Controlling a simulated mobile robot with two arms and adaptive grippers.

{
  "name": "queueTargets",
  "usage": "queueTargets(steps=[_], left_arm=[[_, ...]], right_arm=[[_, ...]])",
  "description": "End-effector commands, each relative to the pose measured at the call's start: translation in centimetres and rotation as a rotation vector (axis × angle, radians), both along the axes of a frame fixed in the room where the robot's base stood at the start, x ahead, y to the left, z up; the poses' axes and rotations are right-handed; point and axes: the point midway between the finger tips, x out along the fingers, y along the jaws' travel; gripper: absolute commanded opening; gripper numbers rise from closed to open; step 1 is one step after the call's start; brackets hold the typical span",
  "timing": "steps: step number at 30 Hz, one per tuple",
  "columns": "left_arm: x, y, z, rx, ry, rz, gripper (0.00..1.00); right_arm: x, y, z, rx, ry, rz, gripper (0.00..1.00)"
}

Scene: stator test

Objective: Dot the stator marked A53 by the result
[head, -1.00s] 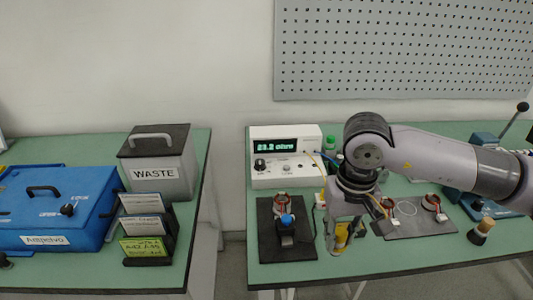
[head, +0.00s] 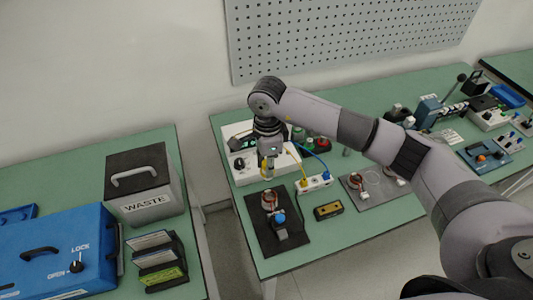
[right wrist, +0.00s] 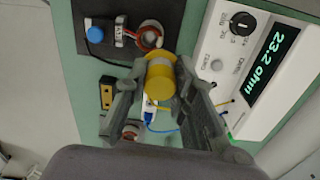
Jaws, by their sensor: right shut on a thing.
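My right gripper (head: 267,170) is shut on a yellow cylinder, perhaps a paint dauber (right wrist: 160,80), held between the fingers (right wrist: 158,70) in the right wrist view. It hangs in front of the white ohm meter (head: 245,165), near a copper-wound stator (head: 268,199). That stator sits on the black mat (head: 290,243) beside a blue-topped fixture (head: 280,220); it also shows in the right wrist view (right wrist: 150,36). The meter display (right wrist: 272,65) reads 23.2 ohm. More stators (head: 355,181) are on a grey mat (head: 372,199). My left gripper is out of view.
A yellow-black box (head: 328,211) and a white terminal block (head: 314,183) with cables stand right of the black mat. Coloured-cap bottles (head: 322,144) are behind. The left table holds a WASTE bin (head: 146,203), card rack (head: 160,278) and blue case (head: 60,250).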

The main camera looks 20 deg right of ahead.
Motion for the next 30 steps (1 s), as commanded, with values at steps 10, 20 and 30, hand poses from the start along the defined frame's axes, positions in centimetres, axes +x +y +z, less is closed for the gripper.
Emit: queueTargets(steps=[10,20,30], left_arm=[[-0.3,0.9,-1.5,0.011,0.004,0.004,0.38],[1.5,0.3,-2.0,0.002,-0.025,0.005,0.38],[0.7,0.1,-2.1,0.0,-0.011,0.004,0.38]], right_arm=[[-0.1,0.0,-2.8,-0.001,0.001,0.003,0.0],[0.0,0.0,-4.5,0.0,-0.001,0.005,0.0],[0.0,0.0,-4.5,0.0,-0.001,0.005,0.0]])
